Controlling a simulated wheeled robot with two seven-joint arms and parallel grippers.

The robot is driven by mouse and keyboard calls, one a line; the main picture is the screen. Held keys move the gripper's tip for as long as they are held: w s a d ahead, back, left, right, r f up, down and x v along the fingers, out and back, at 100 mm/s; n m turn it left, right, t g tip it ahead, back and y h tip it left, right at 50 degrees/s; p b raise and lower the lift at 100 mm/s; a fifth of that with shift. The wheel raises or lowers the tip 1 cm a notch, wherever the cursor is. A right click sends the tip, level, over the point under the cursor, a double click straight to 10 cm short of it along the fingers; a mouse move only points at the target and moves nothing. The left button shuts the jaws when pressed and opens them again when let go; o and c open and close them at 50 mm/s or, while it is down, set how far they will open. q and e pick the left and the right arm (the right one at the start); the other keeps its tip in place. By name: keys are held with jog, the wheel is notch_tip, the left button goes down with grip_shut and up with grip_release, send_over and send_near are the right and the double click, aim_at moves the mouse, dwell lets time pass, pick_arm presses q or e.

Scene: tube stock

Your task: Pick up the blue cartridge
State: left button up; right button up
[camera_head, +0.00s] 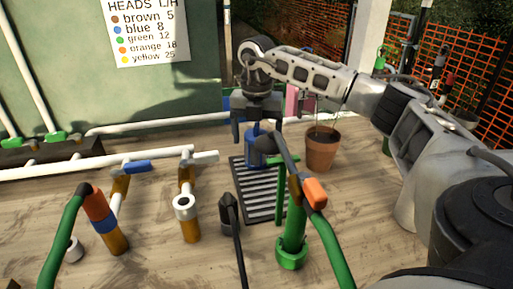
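The blue cartridge (255,153) stands upright at the far end of a black slatted grate (262,205) in the middle of the bench. My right gripper (257,137), its arm coming in from the right, is directly above the cartridge. Its two fingers point down, spread apart on either side of the cartridge's narrow top, with visible gaps. A dark sprinkler-like head partly covers the cartridge's right side. My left gripper is not in view.
A green riser (292,240) with a black-and-orange head stands close in front, right of the grate. A terracotta pot (321,148) stands right of the cartridge. White pipes, brown-orange risers (188,215) and a green hose (62,240) fill the left. A sign (145,32) hangs behind.

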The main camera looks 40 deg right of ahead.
jog(key=shift+f, duration=0.3)
jog(key=c, duration=1.1)
jog(key=shift+r, duration=0.2)
